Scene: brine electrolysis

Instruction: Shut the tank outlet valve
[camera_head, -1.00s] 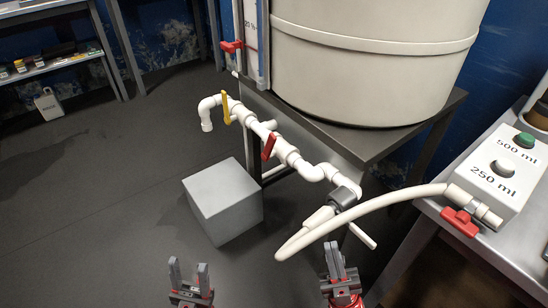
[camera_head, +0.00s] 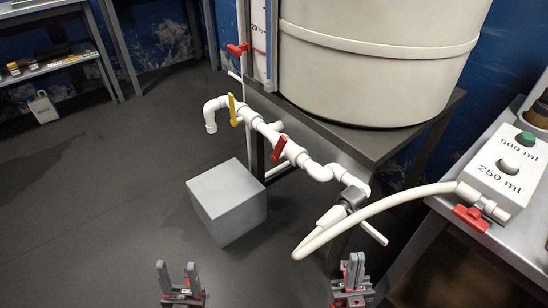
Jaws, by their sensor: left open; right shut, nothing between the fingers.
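A white pipe run (camera_head: 318,171) with valves passes in front of the big white tank (camera_head: 375,70). It has a red lever (camera_head: 279,147) in the middle and a yellow lever (camera_head: 232,110) towards its left end. Both levers stand across the pipe. Which valve is the tank outlet is not labelled. My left gripper (camera_head: 177,266) is open and empty, low in the view, left of and apart from the pipe. My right gripper (camera_head: 356,258) is shut and empty, below the hose end of the pipe. Neither gripper touches a valve.
A white hose (camera_head: 395,202) curves from the pipe to a dispenser box (camera_head: 510,165) with a red valve (camera_head: 471,218) on the right table. A grey block (camera_head: 228,203) lies below the pipe. Another red lever (camera_head: 237,49) is by the level gauge. Floor at left is clear.

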